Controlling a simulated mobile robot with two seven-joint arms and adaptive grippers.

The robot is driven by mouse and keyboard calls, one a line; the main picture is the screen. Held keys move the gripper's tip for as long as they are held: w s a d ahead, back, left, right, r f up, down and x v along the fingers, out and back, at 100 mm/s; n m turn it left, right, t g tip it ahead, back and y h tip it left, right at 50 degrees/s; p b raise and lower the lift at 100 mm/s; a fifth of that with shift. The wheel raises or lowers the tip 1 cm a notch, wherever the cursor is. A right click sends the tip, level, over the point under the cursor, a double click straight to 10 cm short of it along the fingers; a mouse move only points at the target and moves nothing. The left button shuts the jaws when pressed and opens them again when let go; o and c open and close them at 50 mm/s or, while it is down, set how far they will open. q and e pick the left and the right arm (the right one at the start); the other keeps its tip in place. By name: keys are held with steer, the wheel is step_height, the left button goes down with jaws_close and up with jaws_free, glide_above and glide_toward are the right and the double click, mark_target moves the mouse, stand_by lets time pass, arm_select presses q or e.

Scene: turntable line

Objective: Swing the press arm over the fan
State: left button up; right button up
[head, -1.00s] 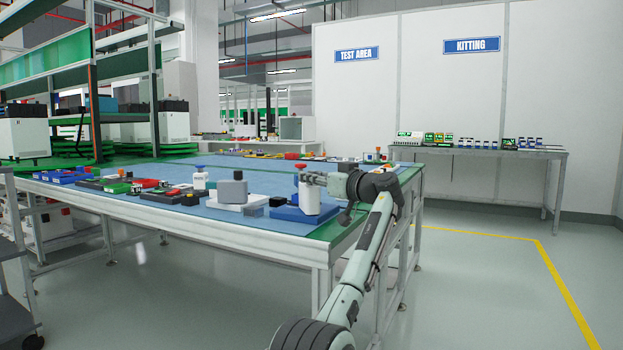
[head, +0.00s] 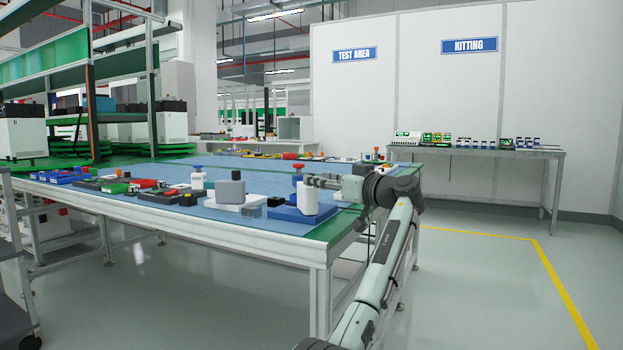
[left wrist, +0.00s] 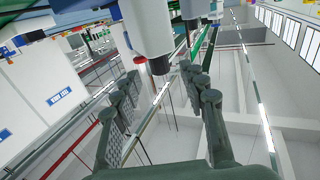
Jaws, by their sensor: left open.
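My left gripper (head: 314,182) reaches in from the right, open, at the height of the block's top. Contact cannot be told. I cannot make out a fan for certain. My right gripper is not in view.
Left of the fixture stand a grey block (head: 230,194) on a white base and a white bottle-like part with a blue cap (head: 197,181). Several small parts lie farther left on the blue mat (head: 170,209). The floor (head: 480,290) to the right is clear.

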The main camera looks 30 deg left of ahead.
arm_select(q)
steer(key=v, duration=0.7)
